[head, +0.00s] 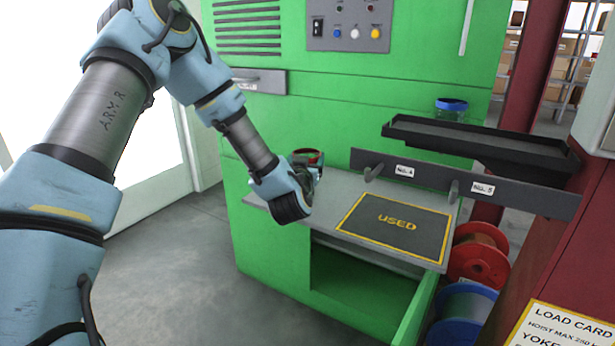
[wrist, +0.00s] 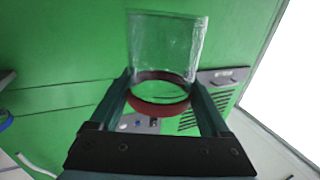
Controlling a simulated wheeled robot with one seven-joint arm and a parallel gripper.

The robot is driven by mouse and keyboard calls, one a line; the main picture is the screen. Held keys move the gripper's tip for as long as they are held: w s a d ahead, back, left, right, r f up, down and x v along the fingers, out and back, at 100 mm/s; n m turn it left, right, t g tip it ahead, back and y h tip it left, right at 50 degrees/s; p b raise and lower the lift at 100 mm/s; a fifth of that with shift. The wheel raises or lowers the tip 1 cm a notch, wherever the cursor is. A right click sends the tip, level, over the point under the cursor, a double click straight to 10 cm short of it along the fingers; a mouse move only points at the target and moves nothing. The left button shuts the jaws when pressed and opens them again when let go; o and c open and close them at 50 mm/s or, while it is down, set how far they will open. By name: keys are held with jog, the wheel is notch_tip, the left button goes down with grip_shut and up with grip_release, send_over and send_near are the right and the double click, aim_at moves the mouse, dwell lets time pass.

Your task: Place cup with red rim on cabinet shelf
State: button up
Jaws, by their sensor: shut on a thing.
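The clear cup with a red rim (wrist: 168,45) sits between the two fingers of my gripper (wrist: 161,86) in the wrist view. The fingers are shut on it at the red band. In the head view the cup's red rim (head: 308,153) shows just beyond my gripper (head: 312,171), whose wrist hides most of the cup. They appear over the left part of the grey shelf (head: 325,222) on the green cabinet (head: 330,110). I cannot tell whether the cup touches the shelf.
A dark mat marked USED (head: 392,233) lies on the right of the shelf. A blue-rimmed clear cup (head: 451,107) stands by a black tray (head: 475,142). A rail with pegs (head: 440,177) runs below the tray. Red and blue spools (head: 478,262) stand lower right.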

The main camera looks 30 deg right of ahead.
jog(key=shift+f+p, duration=0.35)
jog(key=shift+f, duration=2.35)
jog(key=shift+f, duration=0.15)
jog(key=o, duration=1.2)
jog(key=shift+r, duration=0.25)
jog(key=b+v, duration=0.3)
jog(key=v, duration=0.9)
jog(key=shift+a+f, duration=0.1)
